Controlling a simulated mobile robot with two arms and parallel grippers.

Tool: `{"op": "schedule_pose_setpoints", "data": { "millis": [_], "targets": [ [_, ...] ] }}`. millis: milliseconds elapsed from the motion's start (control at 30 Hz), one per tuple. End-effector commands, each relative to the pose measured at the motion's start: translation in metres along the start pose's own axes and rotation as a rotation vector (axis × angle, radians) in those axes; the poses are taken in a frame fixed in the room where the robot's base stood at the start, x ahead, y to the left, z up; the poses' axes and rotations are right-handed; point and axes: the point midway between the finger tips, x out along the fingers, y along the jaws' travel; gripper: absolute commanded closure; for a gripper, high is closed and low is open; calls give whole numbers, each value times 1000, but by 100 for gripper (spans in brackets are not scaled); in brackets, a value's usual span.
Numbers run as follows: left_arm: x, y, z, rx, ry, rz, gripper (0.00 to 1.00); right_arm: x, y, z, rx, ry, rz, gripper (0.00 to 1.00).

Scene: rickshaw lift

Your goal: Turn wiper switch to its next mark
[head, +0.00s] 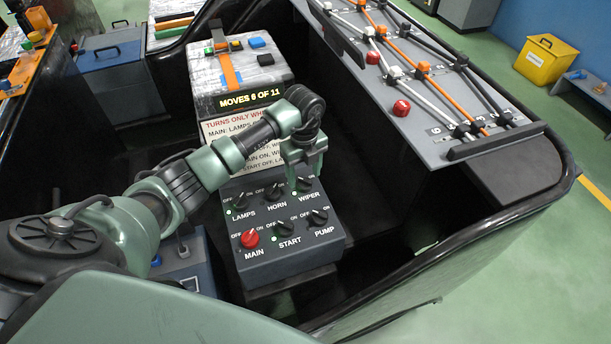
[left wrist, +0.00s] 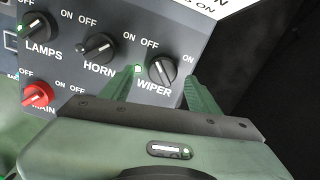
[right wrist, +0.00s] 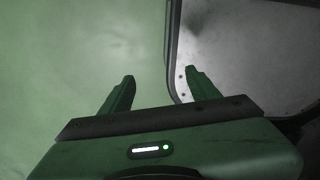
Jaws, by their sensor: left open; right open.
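The wiper switch (head: 304,184) is a black knob at the top right of a grey switch box (head: 290,258), marked OFF and ON. In the left wrist view the wiper knob (left wrist: 162,70) has a pale pointer line that appears to lean toward OFF, and a small green light glows beside it. My left gripper (head: 303,172) is open over the knob. In its wrist view the left fingers (left wrist: 162,82) stand on either side of the knob; I cannot tell whether they touch it. My right gripper (right wrist: 160,80) is open and empty, away from the box.
Other knobs share the box: lamps (head: 239,201), horn (head: 274,192), red main (head: 250,238), start (head: 284,228) and pump (head: 318,217). A sign (head: 225,130) behind is partly hidden by my arm. A board with rods (head: 425,85) slopes at right.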

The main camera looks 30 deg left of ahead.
Motion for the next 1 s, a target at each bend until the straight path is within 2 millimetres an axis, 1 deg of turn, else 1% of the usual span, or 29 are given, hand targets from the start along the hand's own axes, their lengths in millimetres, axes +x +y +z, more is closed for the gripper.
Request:
{"op": "schedule_pose_setpoints", "data": {
  "millis": [33,100,200,300,400,533,567,600,667,700,733,767,1000],
  "targets": [
    [8,0,-1,-1,3,2,39,-2,0,-1,0,2,0,39],
    [16,0,-1,-1,2,1,39,-2,1,-6,-1,10,1,39],
    [24,0,0,0,1,0,39,-2,5,-23,-1,33,5,39],
    [28,0,-1,0,1,0,39,-3,8,-37,-2,56,9,39],
    [29,0,0,0,1,-1,39,-3,8,-40,-2,61,10,39],
    [29,0,0,0,0,-1,39,-3,8,-36,-2,53,9,39],
    [29,0,0,0,0,-1,47,-3,8,-34,-2,50,9,39],
    [29,0,0,0,0,-1,58,-2,7,-31,-2,46,8,39],
    [29,0,0,0,0,-1,75,-3,6,-26,-2,40,7,39],
    [29,0,0,0,0,-1,86,-3,6,-24,-2,36,7,39],
    [29,0,0,0,0,-1,95,-3,6,-22,-2,33,7,39],
    [29,0,0,0,0,-1,100,-3,5,-21,-2,31,6,39],
    [29,0,0,19,-2,-1,100,-1,5,-20,-2,30,6,39]
  ]
}}
